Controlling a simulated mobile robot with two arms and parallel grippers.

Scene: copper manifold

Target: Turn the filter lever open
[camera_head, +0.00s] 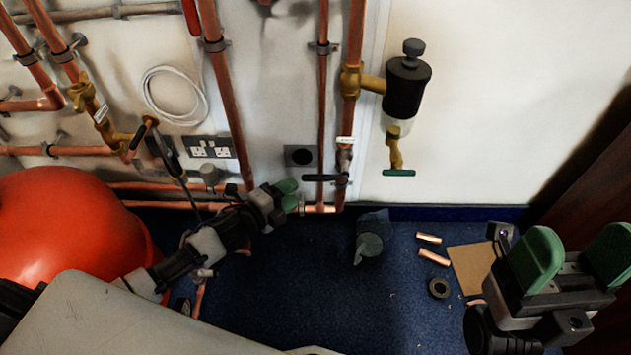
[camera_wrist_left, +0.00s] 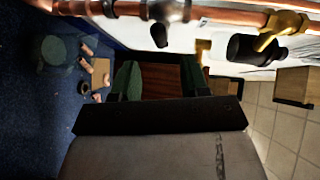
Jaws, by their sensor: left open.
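The black filter canister (camera_head: 405,90) hangs from a brass fitting on the copper pipe at the right of the pipework. Below it, a brass valve carries a green lever (camera_head: 398,172), which lies level across the picture. A second lever, black (camera_head: 325,178), lies level across the pipes to its left. My left gripper (camera_head: 288,196) is open and empty, left of and a little below both levers, apart from them. In the left wrist view its fingers (camera_wrist_left: 160,78) are spread, with the canister (camera_wrist_left: 255,48) to their right. My right gripper (camera_head: 575,257) is open and empty at lower right.
A red tank (camera_head: 70,235) stands at left. Loose copper pieces (camera_head: 433,257), a cardboard sheet (camera_head: 472,268) and a dark object (camera_head: 370,240) lie on the blue floor.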

